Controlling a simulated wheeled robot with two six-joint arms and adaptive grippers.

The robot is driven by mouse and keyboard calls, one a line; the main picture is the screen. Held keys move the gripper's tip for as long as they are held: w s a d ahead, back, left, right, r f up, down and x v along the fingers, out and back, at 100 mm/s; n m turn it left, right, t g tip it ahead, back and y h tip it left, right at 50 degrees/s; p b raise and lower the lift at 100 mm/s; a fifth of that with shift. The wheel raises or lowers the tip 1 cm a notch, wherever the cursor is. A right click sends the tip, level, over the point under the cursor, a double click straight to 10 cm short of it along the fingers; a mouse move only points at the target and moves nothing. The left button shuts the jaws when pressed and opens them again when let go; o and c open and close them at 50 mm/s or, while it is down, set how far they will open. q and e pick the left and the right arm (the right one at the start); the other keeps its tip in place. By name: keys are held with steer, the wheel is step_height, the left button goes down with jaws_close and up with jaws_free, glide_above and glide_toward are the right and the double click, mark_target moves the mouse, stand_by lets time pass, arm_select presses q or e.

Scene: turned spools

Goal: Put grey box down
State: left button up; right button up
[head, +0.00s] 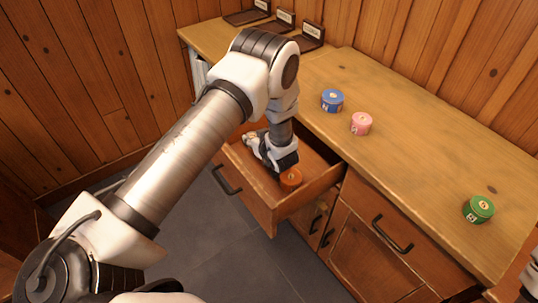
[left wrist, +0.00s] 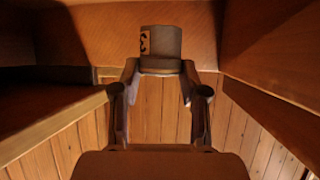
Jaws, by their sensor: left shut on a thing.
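The grey box (left wrist: 161,50) is a small round dark grey piece with a tan label bearing a dark mark. In the left wrist view it sits upright between the fingertips of my left gripper (left wrist: 160,72), which is shut on it. In the head view my left gripper (head: 255,143) reaches down into an open wooden drawer (head: 247,184). The grey box is mostly or wholly hidden there by the gripper. I cannot tell whether it touches the drawer's floor.
An orange round box (head: 291,178) is in the drawer close beside my gripper. Blue (head: 332,101), pink (head: 361,124) and green (head: 479,209) round boxes stand on the wooden counter (head: 420,155). Labelled dark trays (head: 284,22) are at the back. Much of the counter is clear.

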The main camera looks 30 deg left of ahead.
arm_select(q)
steer(key=shift+f, duration=3.2)
steer(key=o, duration=0.9)
steer(key=shift+w, duration=0.1)
steer(key=shift+o, duration=0.2)
steer(key=shift+r, duration=0.35)
steer(key=v, duration=0.7)
steer(key=shift+d+f, duration=0.1)
steer(key=shift+d, duration=0.1)
